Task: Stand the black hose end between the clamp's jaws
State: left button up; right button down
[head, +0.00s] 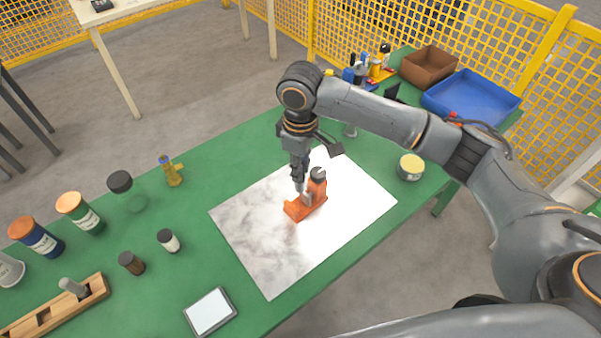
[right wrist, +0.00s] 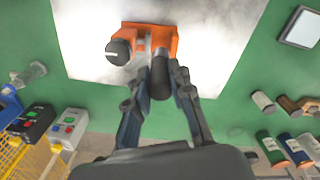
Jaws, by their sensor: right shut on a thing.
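The orange clamp (head: 292,210) stands on the white marbled sheet in the head view, with a black round knob (head: 318,172) on top. My right gripper (head: 302,186) points down right over the clamp. In the right wrist view, my right gripper (right wrist: 166,82) is shut on the black hose end (right wrist: 160,80), a short dark cylinder between its fingers. The clamp (right wrist: 165,32) lies just beyond it, its knob (right wrist: 118,51) to the left. The hose end overlaps the clamp in that view; I cannot tell whether it is between the jaws. My left gripper is not in view.
The white sheet (head: 255,240) around the clamp is otherwise bare. A yellow-topped tin (head: 410,167) stands right of it. A tablet (head: 210,312), bottles and a wooden rack (head: 92,292) are at left. A blue tray (head: 470,98) and brown box (head: 429,65) are at the far right.

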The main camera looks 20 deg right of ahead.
jog(key=shift+w+d+f, duration=0.1)
jog(key=shift+w+f, duration=0.15)
jog(key=shift+f, duration=0.1)
notch_tip(320, 180, down, 2)
jog(key=shift+f+p, duration=0.1)
jog(key=shift+p, duration=0.5)
jog(key=shift+f, duration=0.5)
jog(key=shift+f, duration=0.6)
jog(key=c, duration=1.2)
grip_release()
jog(key=shift+r, duration=0.15)
